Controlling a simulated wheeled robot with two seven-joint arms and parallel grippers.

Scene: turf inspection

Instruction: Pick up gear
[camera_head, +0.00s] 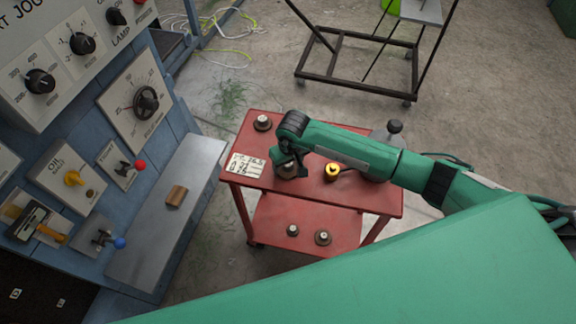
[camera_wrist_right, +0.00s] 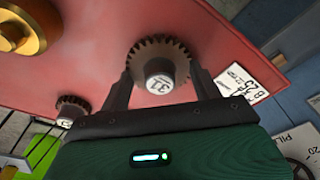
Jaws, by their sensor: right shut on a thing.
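My right gripper (camera_head: 290,172) is over the left part of the red trolley's top (camera_head: 375,196), pointing down. In the right wrist view the gripper (camera_wrist_right: 160,80) is shut on a dark toothed gear (camera_wrist_right: 177,52) with a pale marked hub, one finger on each side. The gear is close to the red surface; I cannot tell whether it touches it. In the head view it is mostly hidden under the gripper. Another gear (camera_head: 262,123) stands at the trolley's back left corner. My left gripper is not in view.
A white card (camera_head: 247,164) and a yellow-topped piece (camera_head: 332,172) are close to the gripper. Two gears (camera_head: 293,230) (camera_head: 323,238) sit on the lower shelf. A blue control panel (camera_head: 140,180) stands left. A dark metal frame (camera_head: 352,80) stands behind on the floor.

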